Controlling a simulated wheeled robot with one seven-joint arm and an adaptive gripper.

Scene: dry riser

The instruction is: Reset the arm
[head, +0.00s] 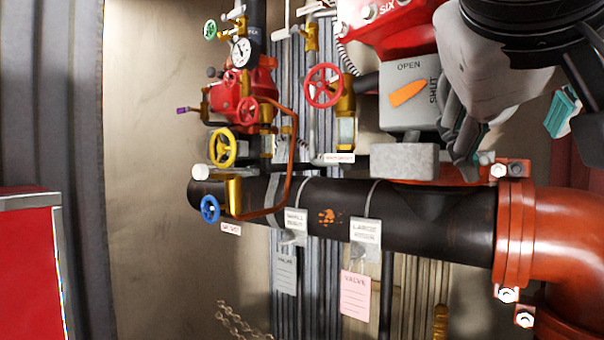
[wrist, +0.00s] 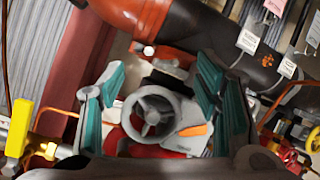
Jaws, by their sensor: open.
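My gripper (wrist: 160,70) is open, its two teal-padded fingers spread to either side of a grey handwheel (wrist: 152,114) in the wrist view. Nothing is seen held between the fingers. The handwheel sits by a grey valve box with an orange pointer (wrist: 194,130). In the head view my arm comes in at the upper right, and one teal pad (head: 563,112) shows at the right. The box's orange pointer (head: 408,92) lies slanted between the words OPEN and SHUT. My arm hides part of the valve there, and whether the fingers touch the wheel cannot be told.
A black horizontal pipe (head: 330,208) joins a red elbow (head: 560,235) at the right. Small red, yellow and blue handwheels and a gauge (head: 241,51) stand at the upper left. Tags, one pink (head: 354,294), hang below. A red cabinet (head: 30,265) is at far left.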

